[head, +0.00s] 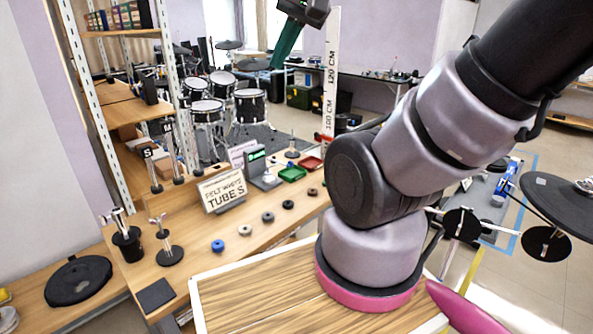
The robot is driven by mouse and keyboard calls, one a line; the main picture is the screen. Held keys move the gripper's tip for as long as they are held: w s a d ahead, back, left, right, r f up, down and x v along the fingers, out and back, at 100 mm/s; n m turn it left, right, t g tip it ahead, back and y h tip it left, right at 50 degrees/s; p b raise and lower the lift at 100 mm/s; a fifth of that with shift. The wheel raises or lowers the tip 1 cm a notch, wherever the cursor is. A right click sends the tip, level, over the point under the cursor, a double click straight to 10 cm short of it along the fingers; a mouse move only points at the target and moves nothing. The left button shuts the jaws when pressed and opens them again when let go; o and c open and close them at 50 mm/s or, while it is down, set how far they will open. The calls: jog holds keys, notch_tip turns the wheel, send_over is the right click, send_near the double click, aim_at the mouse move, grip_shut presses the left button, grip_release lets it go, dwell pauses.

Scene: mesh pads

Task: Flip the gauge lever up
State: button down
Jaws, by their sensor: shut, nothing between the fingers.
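A tall white gauge (331,75) marked 100 CM and 120 CM stands upright behind the wooden table. A small red part (324,138), perhaps its lever, shows low on the gauge; its exact position is too small to tell. My gripper (277,64), with teal fingers and a dark body, is at the top of the view, left of the gauge and above the red part. It points down and slightly left. It looks shut and empty, apart from the gauge in the picture. My arm hides the area right of the gauge's foot.
The wooden table (190,253) carries a felt-and-tubes sign (222,193), several small round pads, a green tray (292,174) and a red tray (312,163). Upright stands and a black cup (128,243) are at its left. Drums and a shelf rack (115,33) stand behind.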

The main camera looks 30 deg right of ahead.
jog(key=w+d+f+m+y, duration=0.2)
jog(key=w+f+m+y, duration=0.1)
jog(key=w+f+m, duration=0.7)
jog(key=w+d+f+m+y, duration=0.1)
jog(key=w+f+m+y, duration=0.45)
jog(key=w, duration=0.65)
jog(key=w+d+f+m+t+h, duration=0.1)
jog(key=d+f+m+h, duration=0.1)
jog(key=d+f+m, duration=0.2)
jog(key=w+d+f+m+t+h, duration=0.1)
jog(key=w+d+f+m+h, duration=0.1)
jog(key=d+f, duration=0.7)
jog(key=w+d+f+m+t+h, duration=0.1)
jog(key=d+f+m, duration=0.4)
jog(key=f, duration=0.7)
jog(key=shift+w+d+f+m+t+h, duration=0.35)
jog(key=shift+w+d+h, duration=0.45)
jog(key=shift+h, duration=0.45)
jog(key=x, duration=1)
jog(key=shift+s+f, duration=0.1)
